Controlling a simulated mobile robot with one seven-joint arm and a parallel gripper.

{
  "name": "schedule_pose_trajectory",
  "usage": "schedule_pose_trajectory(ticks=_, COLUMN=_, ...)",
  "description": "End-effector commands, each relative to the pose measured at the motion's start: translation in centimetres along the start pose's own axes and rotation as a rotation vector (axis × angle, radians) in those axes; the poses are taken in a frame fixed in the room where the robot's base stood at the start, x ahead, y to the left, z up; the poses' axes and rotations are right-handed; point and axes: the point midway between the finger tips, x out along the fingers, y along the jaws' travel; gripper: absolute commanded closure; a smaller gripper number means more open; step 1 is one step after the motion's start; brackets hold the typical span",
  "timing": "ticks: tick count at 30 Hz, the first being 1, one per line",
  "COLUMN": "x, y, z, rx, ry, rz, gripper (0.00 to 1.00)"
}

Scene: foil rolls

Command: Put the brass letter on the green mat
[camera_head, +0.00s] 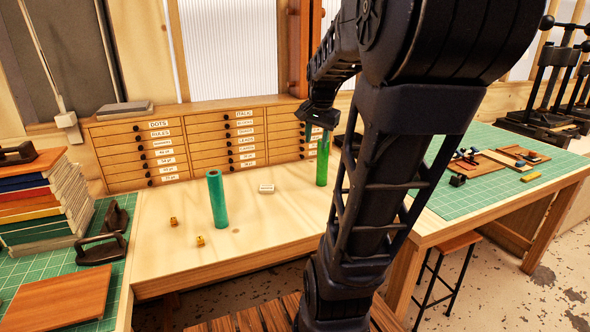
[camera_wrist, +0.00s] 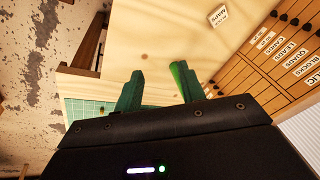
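Two small brass-coloured pieces, one (camera_head: 174,221) behind and left of the other (camera_head: 200,241), lie on the pale wooden table; their shapes are too small to read. A green gridded mat (camera_head: 463,200) covers the right-hand table, and another green mat (camera_head: 110,228) lies at the left. My gripper (camera_head: 320,118) is above the back right of the pale table, at the top of a green roll (camera_head: 322,165), far right of the brass pieces. In the wrist view my gripper (camera_wrist: 157,78) has its fingers apart, with bare table between them; the green roll (camera_wrist: 178,72) shows beside the right finger.
A teal roll (camera_head: 217,200) stands upright right of the brass pieces. A small white card (camera_head: 266,188) lies between the rolls. Drawer cabinets (camera_head: 205,145) line the back. The front middle table is clear.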

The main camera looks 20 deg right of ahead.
Motion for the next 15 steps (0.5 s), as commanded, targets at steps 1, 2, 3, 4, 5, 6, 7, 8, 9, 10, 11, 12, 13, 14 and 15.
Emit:
schedule_pose_trajectory(ticks=1, x=-0.4, y=-0.2, z=2.1, rx=-0.094, ry=0.008, rz=-0.016, gripper=0.60)
schedule_pose_trajectory(ticks=2, x=-0.6, y=-0.3, z=3.2, rx=-0.149, ry=0.012, rz=-0.023, gripper=0.60)
schedule_pose_trajectory(ticks=3, x=-0.8, y=-0.3, z=4.7, rx=-0.225, ry=0.016, rz=-0.033, gripper=0.60)
schedule_pose_trajectory(ticks=4, x=-0.9, y=-0.3, z=5.8, rx=-0.281, ry=0.021, rz=-0.040, gripper=0.60)
schedule_pose_trajectory(ticks=5, x=-1.0, y=-0.2, z=6.9, rx=-0.336, ry=0.026, rz=-0.047, gripper=0.60)
schedule_pose_trajectory(ticks=6, x=-1.1, y=-0.1, z=8.2, rx=-0.412, ry=0.033, rz=-0.057, gripper=0.60)
schedule_pose_trajectory(ticks=7, x=-1.1, y=0.1, z=9.3, rx=-0.466, ry=0.037, rz=-0.063, gripper=0.60)
schedule_pose_trajectory(ticks=8, x=-1.1, y=0.2, z=10.2, rx=-0.519, ry=0.043, rz=-0.069, gripper=0.60)
schedule_pose_trajectory(ticks=9, x=-1.1, y=0.4, z=11.4, rx=-0.586, ry=0.049, rz=-0.077, gripper=0.60)
schedule_pose_trajectory(ticks=10, x=-1.1, y=0.6, z=12.2, rx=-0.632, ry=0.055, rz=-0.083, gripper=0.60)
schedule_pose_trajectory(ticks=11, x=-1.1, y=0.8, z=13.0, rx=-0.676, ry=0.059, rz=-0.087, gripper=0.60)
schedule_pose_trajectory(ticks=12, x=-1.1, y=1.0, z=13.8, rx=-0.729, ry=0.066, rz=-0.093, gripper=0.60)
schedule_pose_trajectory(ticks=13, x=-1.0, y=1.2, z=14.4, rx=-0.764, ry=0.069, rz=-0.097, gripper=0.60)
schedule_pose_trajectory(ticks=14, x=-1.0, y=1.4, z=14.9, rx=-0.796, ry=0.073, rz=-0.100, gripper=0.60)
schedule_pose_trajectory(ticks=15, x=-0.9, y=1.5, z=15.5, rx=-0.830, ry=0.078, rz=-0.103, gripper=0.60)
